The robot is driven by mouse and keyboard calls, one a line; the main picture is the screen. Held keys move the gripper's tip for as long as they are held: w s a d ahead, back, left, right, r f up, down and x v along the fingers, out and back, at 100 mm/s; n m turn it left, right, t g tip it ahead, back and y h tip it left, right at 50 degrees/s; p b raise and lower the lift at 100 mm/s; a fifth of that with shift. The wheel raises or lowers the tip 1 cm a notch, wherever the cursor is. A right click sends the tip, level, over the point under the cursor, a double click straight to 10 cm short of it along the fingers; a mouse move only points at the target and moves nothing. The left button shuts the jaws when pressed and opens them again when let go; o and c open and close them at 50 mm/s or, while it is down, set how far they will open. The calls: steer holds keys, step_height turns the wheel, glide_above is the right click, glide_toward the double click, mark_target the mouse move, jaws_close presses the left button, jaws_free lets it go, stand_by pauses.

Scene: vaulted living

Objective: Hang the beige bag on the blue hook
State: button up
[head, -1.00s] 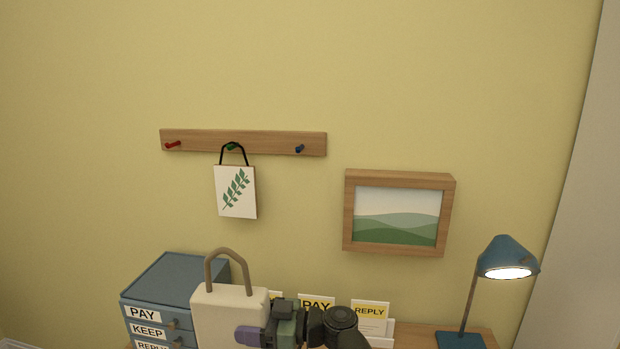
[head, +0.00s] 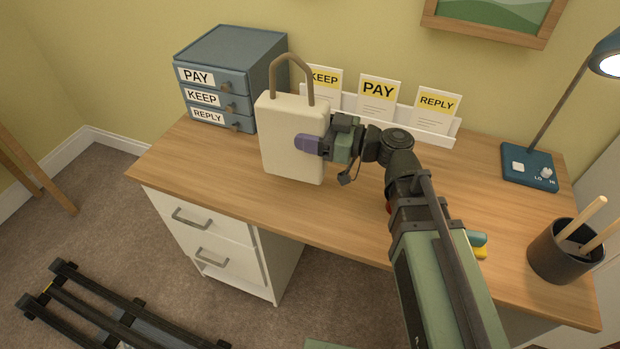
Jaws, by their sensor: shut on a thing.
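The beige bag (head: 290,140) is upright in the head view, with its brown loop handle (head: 291,66) standing up from the top. My gripper (head: 307,144) is shut on the right side of the bag. The bag appears above the desk, in front of the drawer box; I cannot tell whether its bottom touches the desktop. The blue hook and its rail are outside the present view.
The wooden desk (head: 345,215) bears a blue drawer box (head: 260,75), a card rack (head: 428,133) with KEEP, PAY and REPLY cards, a lamp (head: 530,166) and a dark pencil cup (head: 563,255). A picture frame (head: 480,32) hangs above.

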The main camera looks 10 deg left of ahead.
step_height(320, 180, down, 7)
steer(key=b, duration=0.5)
steer(key=shift+r+p, duration=0.35)
steer(key=shift+f, duration=0.25)
steer(key=o, duration=1.1)
steer(key=d, duration=0.8)
steer(key=s+d+r+m+h+p, duration=0.2)
steer(key=d+r+m+h+p, duration=0.6)
steer(key=p, duration=1.2)
steer(key=s+d+r+m+g+h+p, duration=0.1)
steer(key=s+d+r+m+h+p, duration=0.2)
steer(key=d+r+m+h+p, duration=0.5)
steer(key=d+r+h+p, duration=0.1)
steer(key=d+r+p, duration=0.4)
steer(key=p, duration=0.7)
step_height(320, 180, up, 2)
steer(key=shift+r+m+g+h, duration=0.1)
steer(key=shift+m+g+h, duration=0.2)
steer(key=shift+m+h, duration=0.1)
steer(key=shift+o, duration=0.4)
steer(key=shift+f+b, duration=0.3)
steer(key=shift+b, duration=0.05)
